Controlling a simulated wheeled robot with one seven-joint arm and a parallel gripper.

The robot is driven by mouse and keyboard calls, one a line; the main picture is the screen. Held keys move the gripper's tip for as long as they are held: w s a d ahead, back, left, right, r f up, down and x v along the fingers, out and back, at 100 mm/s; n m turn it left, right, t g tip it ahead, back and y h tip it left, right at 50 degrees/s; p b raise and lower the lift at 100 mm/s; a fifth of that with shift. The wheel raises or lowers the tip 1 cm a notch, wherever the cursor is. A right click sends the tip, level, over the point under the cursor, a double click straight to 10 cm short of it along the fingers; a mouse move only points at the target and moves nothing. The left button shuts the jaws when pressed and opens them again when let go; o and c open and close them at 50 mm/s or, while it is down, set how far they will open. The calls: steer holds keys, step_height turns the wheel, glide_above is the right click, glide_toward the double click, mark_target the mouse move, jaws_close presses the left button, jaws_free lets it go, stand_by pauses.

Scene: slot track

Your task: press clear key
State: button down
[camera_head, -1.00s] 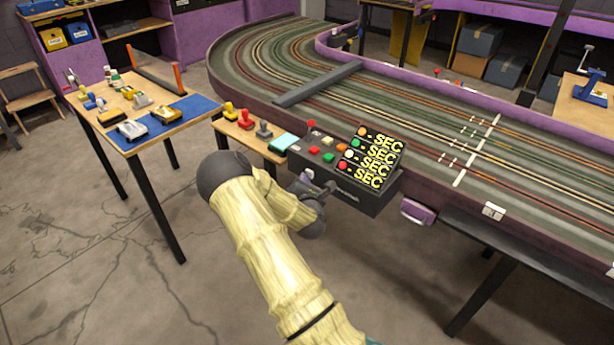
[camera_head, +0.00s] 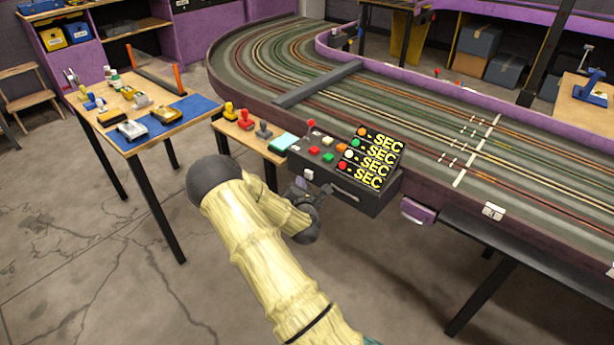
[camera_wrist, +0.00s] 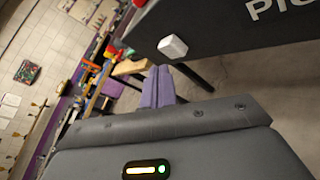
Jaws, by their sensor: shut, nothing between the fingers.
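The dark control box (camera_head: 345,192) stands at the near edge of the track. Its top carries several coloured keys, among them a red key (camera_head: 313,150), a green key (camera_head: 328,158) and an orange key (camera_head: 341,148). A white key (camera_head: 308,174) sticks out of its front face; it also shows in the wrist view (camera_wrist: 172,47). No label reading "clear" can be made out. My gripper (camera_head: 300,185) is just in front of the box's left front. In the wrist view its lilac fingers (camera_wrist: 158,88) are shut and empty, apart from the white key.
Lap displays reading "SEC" (camera_head: 375,160) rise from the box's right side. A small wooden shelf (camera_head: 245,137) with coloured controllers is left of the box. A worktable (camera_head: 140,107) stands further left. The purple-edged track (camera_head: 440,110) lies behind.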

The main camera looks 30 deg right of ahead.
steer(key=a, duration=0.1)
steer(key=s+a, duration=0.1)
steer(key=a, duration=0.2)
steer(key=shift+s+a, duration=0.25)
steer(key=shift+s, duration=0.1)
stand_by(0.7)
steer(key=s+a+r+m+g+y, duration=0.2)
steer(key=s+a+r+m+g, duration=0.25)
steer(key=s+m, duration=0.35)
steer(key=s+a+r+m+g+y, duration=0.35)
steer(key=s+a+m, duration=0.25)
steer(key=s+m, duration=0.2)
steer(key=s+a+r+m+g+y, duration=0.2)
steer(key=s+a+r+m+g, duration=0.15)
steer(key=s+a+m, duration=0.45)
steer(key=w+p+v, duration=0.2)
steer(key=p+v, duration=0.8)
steer(key=p, duration=0.1)
steer(key=w+d+r+p+v, duration=0.1)
steer(key=w+p+v, duration=0.1)
steer(key=p+v, duration=0.9)
steer(key=shift+w+d+g, duration=0.2)
steer(key=shift+w+g, duration=0.15)
